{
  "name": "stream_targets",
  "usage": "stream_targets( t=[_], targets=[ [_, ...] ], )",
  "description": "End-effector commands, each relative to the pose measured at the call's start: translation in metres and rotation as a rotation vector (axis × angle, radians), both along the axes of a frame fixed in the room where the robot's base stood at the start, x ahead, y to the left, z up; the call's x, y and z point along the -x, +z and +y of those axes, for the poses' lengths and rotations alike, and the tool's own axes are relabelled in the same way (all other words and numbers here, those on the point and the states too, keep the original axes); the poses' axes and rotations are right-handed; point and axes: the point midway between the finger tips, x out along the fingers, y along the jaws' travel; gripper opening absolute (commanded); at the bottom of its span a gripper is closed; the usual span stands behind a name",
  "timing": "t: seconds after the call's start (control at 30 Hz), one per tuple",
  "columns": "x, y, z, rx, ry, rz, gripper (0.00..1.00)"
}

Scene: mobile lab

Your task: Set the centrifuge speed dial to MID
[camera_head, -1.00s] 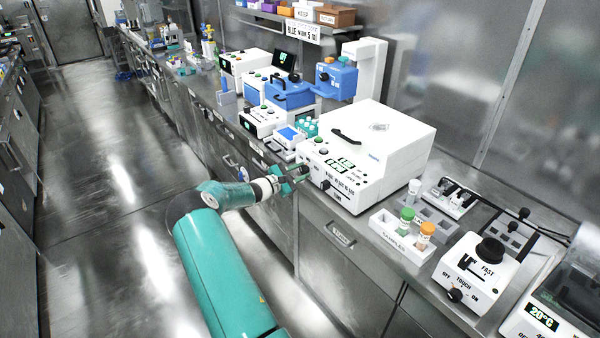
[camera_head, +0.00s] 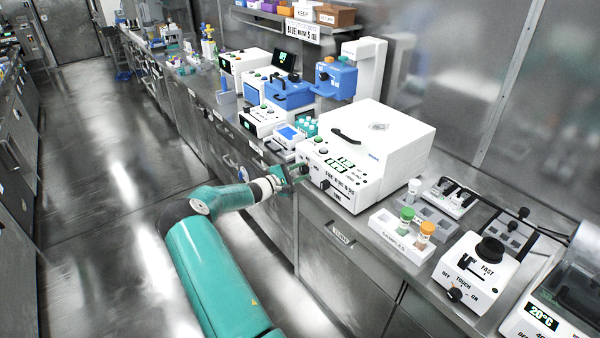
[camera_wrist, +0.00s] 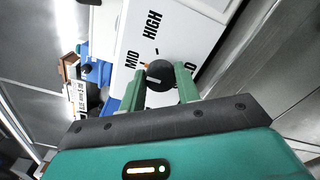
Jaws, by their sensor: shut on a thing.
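The centrifuge (camera_head: 405,148) is the white box with a black lid handle on the bench in the head view. Its black round speed dial (camera_wrist: 160,73) shows in the wrist view, with MID and HIGH printed around it and a third label partly hidden at the right. A pale mark shows on the dial's left side and a small orange mark lies beside it; the exact setting is hard to tell. My gripper (camera_wrist: 162,85) has its two green fingers on either side of the dial, shut on it. In the head view my gripper (camera_head: 291,174) is at the centrifuge's left front.
A sample rack (camera_head: 392,236) with capped tubes stands right of the centrifuge, near the bench edge. A touch mixer (camera_head: 470,275) is farther right. Blue and white instruments (camera_head: 290,95) crowd the bench behind. The floor at left is clear.

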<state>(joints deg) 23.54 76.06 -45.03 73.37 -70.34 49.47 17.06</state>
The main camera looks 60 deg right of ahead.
Motion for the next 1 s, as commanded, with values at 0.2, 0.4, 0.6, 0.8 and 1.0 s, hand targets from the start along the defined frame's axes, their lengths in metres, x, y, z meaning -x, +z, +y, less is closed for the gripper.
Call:
stream_targets(
  t=[0.2, 0.4, 0.6, 0.8, 1.0],
  targets=[
    [0.000, 0.000, 0.000, 0.000, 0.000, 0.001, 0.40],
    [0.000, 0.000, 0.000, 0.000, 0.000, 0.001, 0.54],
    [-0.001, 0.000, 0.002, -0.001, 0.001, 0.001, 0.54],
    [-0.013, 0.000, 0.023, -0.002, 0.003, 0.001, 0.54],
    [-0.033, 0.000, 0.062, -0.001, 0.003, 0.001, 0.54]
  ],
)
